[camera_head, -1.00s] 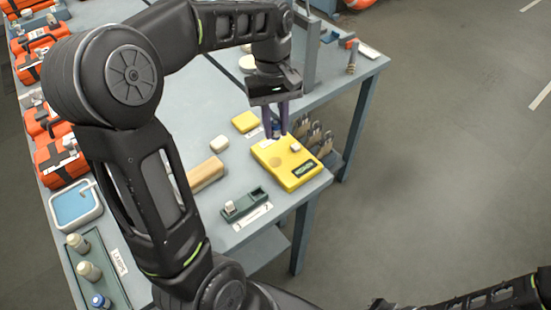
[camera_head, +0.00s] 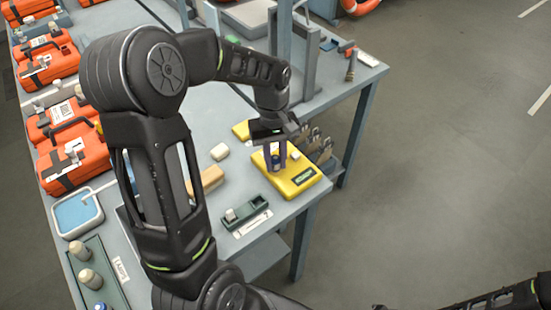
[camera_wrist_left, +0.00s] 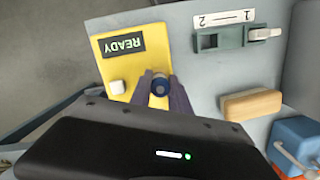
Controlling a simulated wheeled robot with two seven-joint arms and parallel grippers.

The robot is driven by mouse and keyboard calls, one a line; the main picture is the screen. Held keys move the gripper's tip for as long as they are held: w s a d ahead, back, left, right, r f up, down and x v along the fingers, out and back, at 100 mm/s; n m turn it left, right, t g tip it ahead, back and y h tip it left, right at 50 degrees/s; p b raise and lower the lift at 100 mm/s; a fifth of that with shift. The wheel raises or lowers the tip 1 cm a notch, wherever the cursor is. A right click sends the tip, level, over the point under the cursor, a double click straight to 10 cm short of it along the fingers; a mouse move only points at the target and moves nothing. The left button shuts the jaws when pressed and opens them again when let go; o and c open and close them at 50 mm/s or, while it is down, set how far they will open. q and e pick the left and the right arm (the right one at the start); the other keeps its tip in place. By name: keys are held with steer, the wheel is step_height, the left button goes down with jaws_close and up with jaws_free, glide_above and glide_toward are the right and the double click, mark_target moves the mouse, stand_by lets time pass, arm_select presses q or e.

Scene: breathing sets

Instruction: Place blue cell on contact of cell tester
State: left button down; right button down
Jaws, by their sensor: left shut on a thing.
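The yellow cell tester (camera_head: 292,182) lies near the table's right edge; its READY display shows in the left wrist view (camera_wrist_left: 124,44). My left gripper (camera_head: 275,165) is over the tester, fingers pointing down. It is shut on the blue cell (camera_head: 276,160), which also shows between the fingertips in the left wrist view (camera_wrist_left: 160,86). The cell is upright at the tester's round contact area, which it and the fingers hide. I cannot tell whether it touches the contact. My right gripper is not in view.
A wooden-topped block (camera_head: 208,181) and a white piece (camera_head: 220,152) lie to the left. Orange cases (camera_head: 72,150) line the far left.

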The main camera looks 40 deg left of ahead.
arm_select(q)
steer(key=shift+f, duration=0.2)
steer(key=shift+f, duration=0.15)
steer(key=c, duration=1.2)
jaws_free()
steer(key=shift+c, duration=0.2)
step_height(320, 180, up, 12)
steer(key=w+a, duration=0.1)
steer(key=shift+a+r+b, duration=0.2)
steer(key=shift+b, duration=0.25)
